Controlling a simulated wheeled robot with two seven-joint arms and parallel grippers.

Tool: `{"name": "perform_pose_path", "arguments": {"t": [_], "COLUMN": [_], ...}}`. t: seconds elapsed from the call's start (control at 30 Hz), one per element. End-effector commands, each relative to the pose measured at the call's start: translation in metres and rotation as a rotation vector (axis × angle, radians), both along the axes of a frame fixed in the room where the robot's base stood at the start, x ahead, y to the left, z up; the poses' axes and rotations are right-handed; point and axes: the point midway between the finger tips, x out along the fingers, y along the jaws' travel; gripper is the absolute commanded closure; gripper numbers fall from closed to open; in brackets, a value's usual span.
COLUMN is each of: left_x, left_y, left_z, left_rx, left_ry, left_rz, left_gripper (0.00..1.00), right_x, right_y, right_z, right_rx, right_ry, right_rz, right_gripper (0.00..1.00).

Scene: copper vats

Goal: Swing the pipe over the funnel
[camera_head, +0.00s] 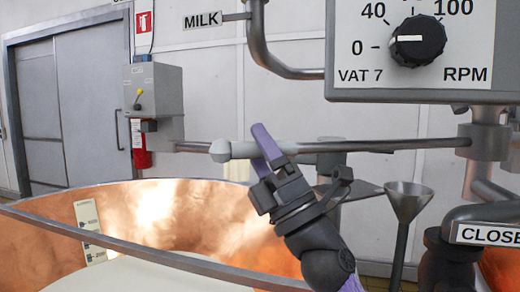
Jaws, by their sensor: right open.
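A grey horizontal pipe (400,145) runs leftward from a joint under the control box. It has a pale bar with a rounded knob end (220,151) at its left. A small grey funnel (408,200) stands upright on a thin stem, below the pipe and right of my gripper. My right gripper (264,142) comes up from the bottom and is open at the pale bar. One purple finger crosses in front of the bar; the other finger is mostly hidden. I cannot tell whether they touch the bar. My left gripper is not in view.
A copper vat (170,215) with a grey bar across its rim fills the lower left. A control box (365,75) with a dial hangs upper right. A bent pipe beside the MILK sign (203,20) is above. A CLOSE sign (488,234) is lower right.

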Motion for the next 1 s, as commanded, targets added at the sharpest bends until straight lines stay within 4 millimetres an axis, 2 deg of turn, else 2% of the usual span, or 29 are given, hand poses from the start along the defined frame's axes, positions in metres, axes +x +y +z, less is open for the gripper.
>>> {"name": "perform_pose_path", "arguments": {"t": [0.2, 0.5, 0.53, 1.0], "left_x": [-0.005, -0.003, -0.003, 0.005], "left_y": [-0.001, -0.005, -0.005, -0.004], "left_z": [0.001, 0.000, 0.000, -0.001], "left_rx": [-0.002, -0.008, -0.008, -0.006], "left_ry": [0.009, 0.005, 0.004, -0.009], "left_rz": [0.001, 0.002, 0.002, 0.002], "left_gripper": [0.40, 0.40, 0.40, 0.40], "right_x": [0.000, 0.000, 0.000, 0.000], "right_y": [0.000, 0.000, 0.000, 0.000], "right_z": [0.000, 0.000, 0.000, -0.001], "right_rx": [0.001, 0.001, 0.001, 0.000], "right_ry": [0.002, 0.002, 0.002, 0.002], "right_rz": [0.000, 0.000, 0.000, 0.000], "right_gripper": [0.32, 0.96, 1.00, 1.00]}}
